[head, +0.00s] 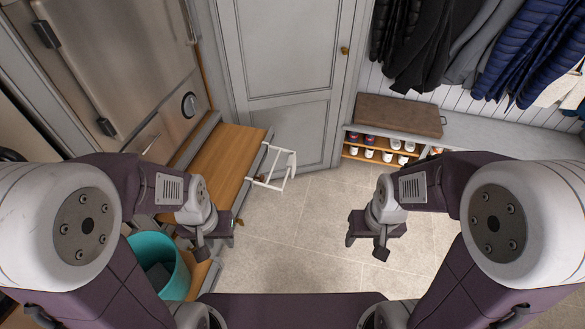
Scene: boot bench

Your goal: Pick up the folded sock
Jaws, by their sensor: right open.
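I cannot make out a folded sock anywhere in the head view. My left gripper (212,243) is at the left of the middle, in front of the wooden bench top and near the teal bucket. Its fingers are small and dark, and I cannot tell whether they are open. My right gripper (372,243) is open and empty above the tiled floor, right of the middle. My arms hide parts of the lower left and lower right.
A teal bucket (178,277) with something dark inside stands lower left. A wooden bench top (215,155) has a white rack (283,167) at its right end. Shoes (387,157) fill a low shelf under a brown cushion (398,114). Coats (425,45) hang above. The middle floor (295,235) is clear.

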